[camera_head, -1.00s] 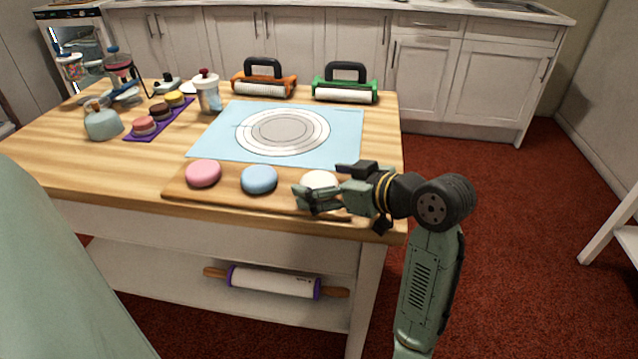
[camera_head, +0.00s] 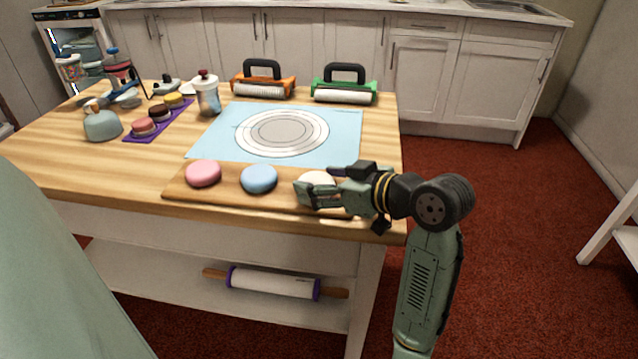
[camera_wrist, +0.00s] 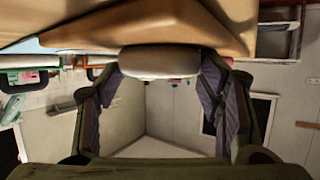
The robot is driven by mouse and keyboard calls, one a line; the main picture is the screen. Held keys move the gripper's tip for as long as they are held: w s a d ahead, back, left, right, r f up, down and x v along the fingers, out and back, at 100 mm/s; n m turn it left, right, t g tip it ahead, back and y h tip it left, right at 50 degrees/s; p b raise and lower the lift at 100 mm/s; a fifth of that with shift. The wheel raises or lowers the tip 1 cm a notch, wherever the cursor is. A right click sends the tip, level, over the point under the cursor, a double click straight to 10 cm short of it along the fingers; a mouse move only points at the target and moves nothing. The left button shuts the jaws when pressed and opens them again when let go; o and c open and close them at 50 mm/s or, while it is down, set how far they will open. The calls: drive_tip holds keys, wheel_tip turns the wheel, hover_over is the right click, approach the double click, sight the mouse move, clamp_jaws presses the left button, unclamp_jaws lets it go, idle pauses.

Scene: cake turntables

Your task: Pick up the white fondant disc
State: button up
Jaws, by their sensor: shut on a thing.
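The white fondant disc (camera_head: 318,178) is at the right end of the wooden board (camera_head: 222,196), partly hidden by my gripper. My gripper (camera_head: 318,184) is shut on the disc, with a finger on its near side and a finger on its far side. In the wrist view, the white disc (camera_wrist: 160,62) sits between the fingertips and against the board (camera_wrist: 150,32). I cannot tell whether it is clear of the board. A pink disc (camera_head: 203,173) and a blue disc (camera_head: 259,179) lie to its left on the same board.
A light blue mat (camera_head: 207,146) with printed rings lies behind the board. An orange-framed roller (camera_head: 262,80) and a green-framed roller (camera_head: 344,84) stand at the back. A purple tray (camera_head: 140,136) with small cakes is at left. A rolling pin (camera_head: 273,283) lies on the lower shelf.

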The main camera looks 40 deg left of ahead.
drive_tip(key=shift+w+f, duration=0.15)
drive_tip(key=shift+f, duration=0.1)
